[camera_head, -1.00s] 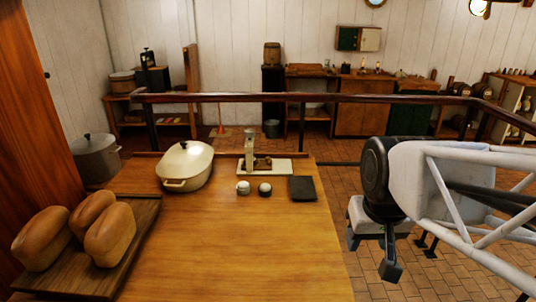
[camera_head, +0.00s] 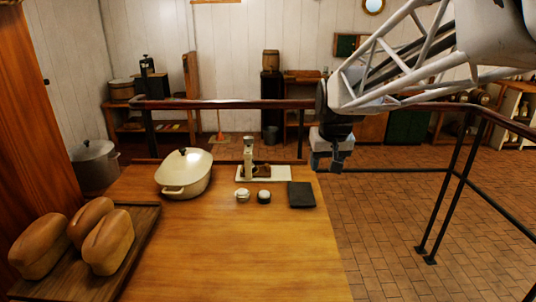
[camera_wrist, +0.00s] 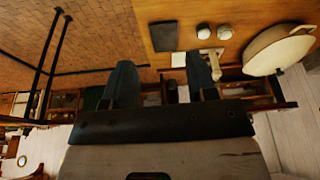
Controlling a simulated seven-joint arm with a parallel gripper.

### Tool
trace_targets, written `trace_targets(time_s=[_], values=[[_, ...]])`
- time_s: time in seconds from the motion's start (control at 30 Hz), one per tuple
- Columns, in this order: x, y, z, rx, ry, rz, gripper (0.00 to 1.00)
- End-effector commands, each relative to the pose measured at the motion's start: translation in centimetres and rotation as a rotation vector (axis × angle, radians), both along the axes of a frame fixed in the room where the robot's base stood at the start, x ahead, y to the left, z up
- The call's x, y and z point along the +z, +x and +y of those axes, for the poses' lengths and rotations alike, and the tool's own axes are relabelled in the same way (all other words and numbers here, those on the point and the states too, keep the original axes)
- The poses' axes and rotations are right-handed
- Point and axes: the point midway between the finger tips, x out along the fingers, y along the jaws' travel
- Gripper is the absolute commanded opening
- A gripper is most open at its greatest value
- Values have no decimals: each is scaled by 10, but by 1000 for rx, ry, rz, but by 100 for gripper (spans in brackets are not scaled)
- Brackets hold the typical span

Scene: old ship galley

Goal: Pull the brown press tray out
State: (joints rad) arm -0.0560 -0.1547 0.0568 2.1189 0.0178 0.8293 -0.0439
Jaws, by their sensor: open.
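A small press (camera_head: 248,152) with an upright cream-grey column stands at the back of the wooden table on a pale base plate (camera_head: 282,173). The small brown tray (camera_head: 261,169) sits at the foot of the column, low on the plate. My gripper (camera_head: 328,167) is open and empty, pointing down in the air to the right of the press, apart from it. In the wrist view my two fingers (camera_wrist: 160,84) are spread, and the press (camera_wrist: 206,58) shows partly beside one finger. The brown tray cannot be made out clearly there.
A cream lidded pot (camera_head: 185,172) stands left of the press. Two small round pots (camera_head: 242,195) (camera_head: 264,197) and a dark flat slab (camera_head: 301,194) lie in front. Bread loaves (camera_head: 108,242) rest on a board at left. A rail (camera_head: 220,103) runs behind; the table's front middle is clear.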

Motion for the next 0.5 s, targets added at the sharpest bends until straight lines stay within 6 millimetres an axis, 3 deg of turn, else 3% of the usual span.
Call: trace_targets(time_s=[0.5], values=[[-19, 133, 29, 46, 4, -25, 52]])
